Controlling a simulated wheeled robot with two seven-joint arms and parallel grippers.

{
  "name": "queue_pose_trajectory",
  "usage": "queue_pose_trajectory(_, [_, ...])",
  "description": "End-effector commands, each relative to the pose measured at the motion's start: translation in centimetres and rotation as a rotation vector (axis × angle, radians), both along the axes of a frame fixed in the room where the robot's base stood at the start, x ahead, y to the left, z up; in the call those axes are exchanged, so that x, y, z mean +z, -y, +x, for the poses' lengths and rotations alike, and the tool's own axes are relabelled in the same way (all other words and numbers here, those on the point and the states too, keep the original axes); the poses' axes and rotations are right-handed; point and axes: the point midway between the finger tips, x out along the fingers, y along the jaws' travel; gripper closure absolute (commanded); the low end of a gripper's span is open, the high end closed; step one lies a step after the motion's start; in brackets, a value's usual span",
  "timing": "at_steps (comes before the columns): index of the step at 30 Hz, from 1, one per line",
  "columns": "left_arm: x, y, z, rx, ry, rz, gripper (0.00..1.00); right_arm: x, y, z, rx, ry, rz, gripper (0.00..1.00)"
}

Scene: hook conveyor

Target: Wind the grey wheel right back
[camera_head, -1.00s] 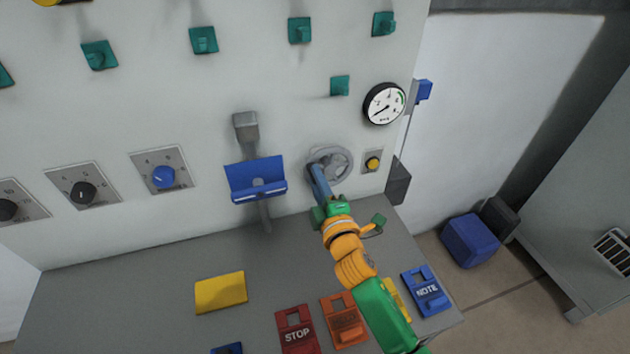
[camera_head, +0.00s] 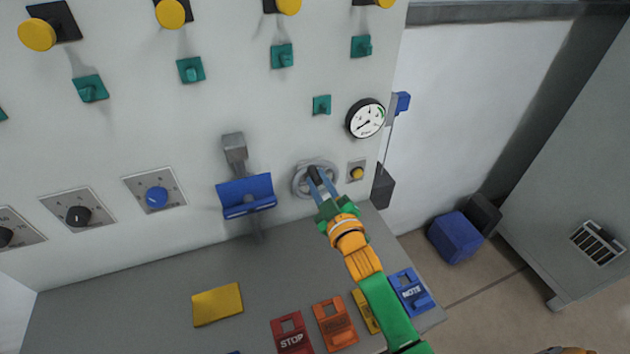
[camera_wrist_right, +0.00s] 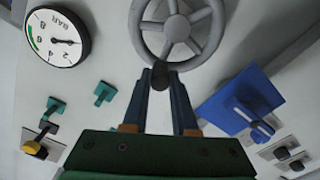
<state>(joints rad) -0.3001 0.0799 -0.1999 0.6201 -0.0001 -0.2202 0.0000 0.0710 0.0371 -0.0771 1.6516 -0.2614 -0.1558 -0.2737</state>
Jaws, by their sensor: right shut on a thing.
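The grey wheel (camera_head: 299,186) is mounted low on the white panel, left of a small yellow button. It also shows in the right wrist view (camera_wrist_right: 177,27), with spokes, a hub and a dark handle knob (camera_wrist_right: 160,80) at its rim. My right gripper (camera_head: 314,174) reaches across the front of the wheel from below. Its two blue fingers are shut on the dark knob, one on each side. In the head view the hand and fingers hide part of the wheel. My left gripper is not in view.
A round gauge (camera_head: 365,118) is above right of the wheel. A blue bracket (camera_head: 247,196) with a grey lever is to its left. The yellow button (camera_head: 357,173) is close on the right. Coloured tags, including a red STOP tag (camera_head: 292,334), lie on the grey shelf below.

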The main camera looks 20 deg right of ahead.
Motion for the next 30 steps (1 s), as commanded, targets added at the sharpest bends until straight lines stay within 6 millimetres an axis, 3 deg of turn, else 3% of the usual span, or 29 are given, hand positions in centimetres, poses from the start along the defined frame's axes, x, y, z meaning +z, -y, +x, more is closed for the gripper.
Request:
queue_pose_trajectory(23, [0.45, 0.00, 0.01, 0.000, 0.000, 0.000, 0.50, 0.17, 0.51, 0.04, 0.000, -0.001, 0.088, 1.00])
queue_pose_trajectory(24, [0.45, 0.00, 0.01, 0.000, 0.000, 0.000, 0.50, 0.17, 0.50, 0.04, 0.000, -0.001, 0.088, 0.66])
queue_pose_trajectory(26, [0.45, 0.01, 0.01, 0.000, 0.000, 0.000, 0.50, 0.16, 0.50, 0.03, 0.000, -0.002, 0.088, 0.50])
queue_pose_trajectory(27, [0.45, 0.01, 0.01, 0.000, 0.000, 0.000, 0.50, 0.15, 0.50, 0.03, 0.000, -0.002, 0.088, 0.44])
queue_pose_trajectory(30, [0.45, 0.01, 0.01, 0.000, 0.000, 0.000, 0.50, 0.13, 0.50, 0.03, 0.000, -0.002, 0.088, 0.44])
